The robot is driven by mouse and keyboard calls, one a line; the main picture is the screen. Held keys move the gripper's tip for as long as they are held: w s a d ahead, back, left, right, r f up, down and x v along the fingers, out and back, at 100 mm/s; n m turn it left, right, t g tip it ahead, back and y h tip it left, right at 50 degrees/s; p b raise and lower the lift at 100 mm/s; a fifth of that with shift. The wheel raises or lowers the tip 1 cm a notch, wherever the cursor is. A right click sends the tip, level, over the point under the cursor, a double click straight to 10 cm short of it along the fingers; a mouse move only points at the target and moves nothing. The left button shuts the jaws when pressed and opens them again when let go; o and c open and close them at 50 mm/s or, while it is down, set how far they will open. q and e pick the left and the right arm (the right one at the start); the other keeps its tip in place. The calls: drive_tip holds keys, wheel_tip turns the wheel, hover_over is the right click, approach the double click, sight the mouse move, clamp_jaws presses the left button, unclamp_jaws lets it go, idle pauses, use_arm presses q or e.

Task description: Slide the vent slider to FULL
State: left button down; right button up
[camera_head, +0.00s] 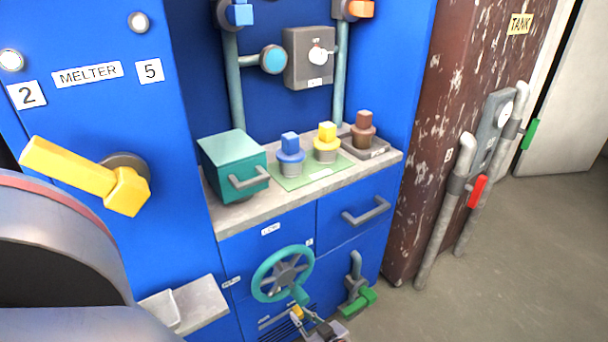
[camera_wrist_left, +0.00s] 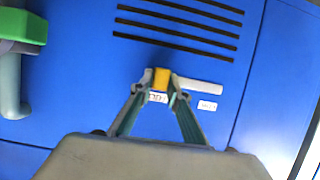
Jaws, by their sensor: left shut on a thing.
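The vent slider is a small yellow knob (camera_wrist_left: 161,79) on a pale slot (camera_wrist_left: 200,85) in the blue cabinet front. In the left wrist view the knob is at the left end of the visible slot. My left gripper (camera_wrist_left: 161,84) is shut on the knob, one fingertip on each side. In the head view the gripper (camera_head: 304,317) is low at the cabinet front, below the teal handwheel, and partly hides the slider. Two small labels sit by the slot; their words are too small to read surely. My right gripper is not in view.
Dark vent slits (camera_wrist_left: 180,30) lie beside the slot. The teal handwheel (camera_head: 283,273) is just above the gripper. A green-handled valve (camera_head: 358,301) stands out to its right. A counter (camera_head: 240,214) holds a teal box and several knobbed pieces. Open floor lies at right.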

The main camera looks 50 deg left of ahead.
use_arm(q)
drive_tip(key=shift+w, duration=0.2)
drive_tip(key=c, duration=1.9)
unclamp_jaws()
drive_tip(key=shift+d, duration=0.1)
